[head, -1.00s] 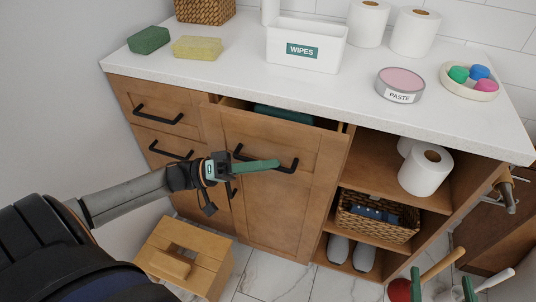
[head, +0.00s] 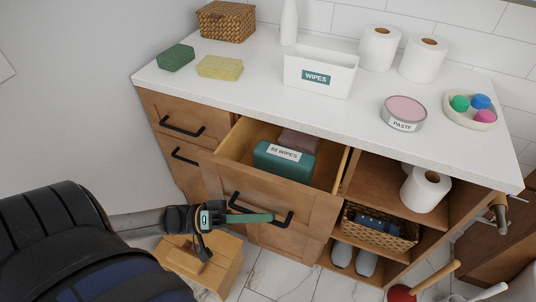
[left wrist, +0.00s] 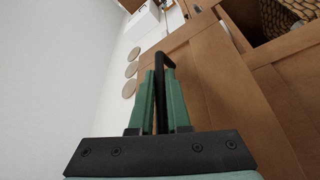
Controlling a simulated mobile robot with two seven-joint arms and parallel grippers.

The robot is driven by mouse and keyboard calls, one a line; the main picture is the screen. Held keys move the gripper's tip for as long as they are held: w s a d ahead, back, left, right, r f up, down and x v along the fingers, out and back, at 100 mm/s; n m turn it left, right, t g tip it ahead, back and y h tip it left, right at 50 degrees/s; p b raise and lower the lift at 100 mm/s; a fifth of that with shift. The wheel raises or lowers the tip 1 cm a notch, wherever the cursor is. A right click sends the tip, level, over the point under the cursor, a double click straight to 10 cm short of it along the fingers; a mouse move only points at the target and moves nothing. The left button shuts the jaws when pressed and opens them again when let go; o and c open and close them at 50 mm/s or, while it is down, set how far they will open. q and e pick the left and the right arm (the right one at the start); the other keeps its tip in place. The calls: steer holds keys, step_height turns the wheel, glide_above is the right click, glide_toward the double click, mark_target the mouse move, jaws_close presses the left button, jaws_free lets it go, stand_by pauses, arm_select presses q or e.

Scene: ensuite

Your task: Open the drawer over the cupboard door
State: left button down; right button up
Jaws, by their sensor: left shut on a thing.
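The drawer (head: 312,213) over the cupboard door stands pulled well out, its front tilted in my view and its inside showing. A teal pack labelled 80 wipes (head: 284,163) and a brownish item (head: 299,142) lie in it. My left gripper (head: 262,217) is shut on the drawer's black bar handle (head: 286,220). In the left wrist view the green fingers (left wrist: 158,82) close around the same handle (left wrist: 166,60). The cupboard door (head: 285,241) is below, mostly hidden by the drawer front. My right gripper is out of view.
A wooden step stool (head: 228,265) stands on the floor under my left forearm. Open shelves with a toilet roll (head: 425,190) and a basket (head: 382,232) are right of the drawer. A plunger (head: 401,294) stands at lower right. The counter (head: 250,100) holds several items.

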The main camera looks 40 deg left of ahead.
arm_select(q)
steer(key=s+d+p, duration=0.2)
steer(key=s+p, duration=0.2)
steer(key=s, duration=0.5)
steer(key=shift+s, duration=0.25)
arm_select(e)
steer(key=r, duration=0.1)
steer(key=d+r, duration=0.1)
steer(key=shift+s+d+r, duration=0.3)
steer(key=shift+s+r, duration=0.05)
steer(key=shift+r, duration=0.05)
arm_select(q)
steer(key=c, duration=1)
jaws_free()
steer(key=shift+o, duration=0.6)
steer(key=shift+d, duration=0.1)
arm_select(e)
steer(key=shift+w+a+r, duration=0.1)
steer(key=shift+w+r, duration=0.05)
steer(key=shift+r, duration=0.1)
